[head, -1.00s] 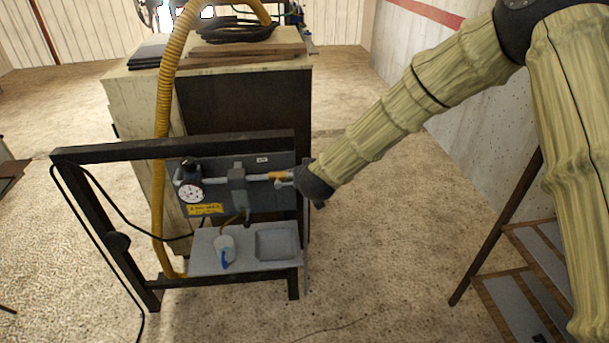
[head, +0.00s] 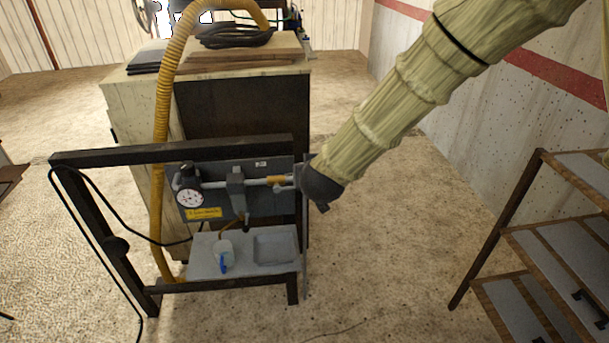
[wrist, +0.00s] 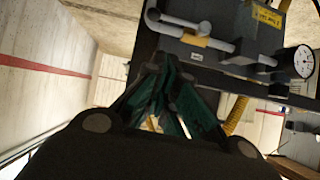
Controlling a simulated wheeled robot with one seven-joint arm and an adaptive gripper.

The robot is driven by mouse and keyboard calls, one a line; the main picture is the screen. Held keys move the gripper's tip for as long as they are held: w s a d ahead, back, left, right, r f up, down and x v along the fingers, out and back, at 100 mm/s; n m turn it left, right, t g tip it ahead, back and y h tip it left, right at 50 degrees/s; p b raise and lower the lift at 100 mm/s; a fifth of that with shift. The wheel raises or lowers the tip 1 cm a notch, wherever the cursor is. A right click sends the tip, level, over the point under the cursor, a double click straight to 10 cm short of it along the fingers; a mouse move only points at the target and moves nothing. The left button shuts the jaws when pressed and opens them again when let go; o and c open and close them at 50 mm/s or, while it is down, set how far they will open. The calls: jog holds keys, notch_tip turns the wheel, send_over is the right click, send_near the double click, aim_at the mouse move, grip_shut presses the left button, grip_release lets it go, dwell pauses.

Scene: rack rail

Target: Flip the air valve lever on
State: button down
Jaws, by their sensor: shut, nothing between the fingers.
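The air valve lever (head: 277,181) is a small yellow handle on the grey pipe, at the right of the panel in the head view. In the wrist view the yellow lever (wrist: 197,40) lies along the pipe, above and right of my fingers. My gripper (wrist: 168,65) is shut and empty, its dark green fingers together beside the panel's pipe end. It looks apart from the lever, though the gap is hard to judge. In the head view my dark wrist is just right of the lever and the fingertips are hidden.
The grey panel (head: 218,212) carries a round gauge (head: 189,198) and hangs in a dark frame (head: 100,156). A yellow hose (head: 163,120) runs at left. A shelf rack (head: 535,240) stands right, with clear floor between.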

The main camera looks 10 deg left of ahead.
jog(key=shift+v, duration=0.85)
jog(key=shift+f, duration=0.1)
jog(key=s+d+f+m+g+h, duration=0.15)
jog(key=s+d+f, duration=0.25)
jog(key=d+f, duration=0.4)
jog(key=s+d+f+g, duration=0.2)
jog(key=s+d+f, duration=0.3)
jog(key=f, duration=0.6)
jog(key=s+d+f+m+g+h, duration=0.1)
jog(key=s+d+f, duration=0.3)
jog(key=d+f, duration=0.4)
jog(key=s+d+f+g, duration=0.2)
jog(key=s+d+f, duration=0.2)
jog(key=s, duration=0.5)
jog(key=s+d+f+m+g+h, duration=0.1)
jog(key=s+d+f, duration=0.4)
jog(key=s, duration=0.5)
jog(key=s+d+f+g+h, duration=0.1)
jog(key=s+d+f+g, duration=0.2)
jog(key=s+d+f, duration=0.2)
jog(key=s+d, duration=0.2)
jog(key=s, duration=0.2)
jog(key=shift+d+f+m, duration=0.15)
jog(key=shift+d+m, duration=0.15)
jog(key=shift+m, duration=0.05)
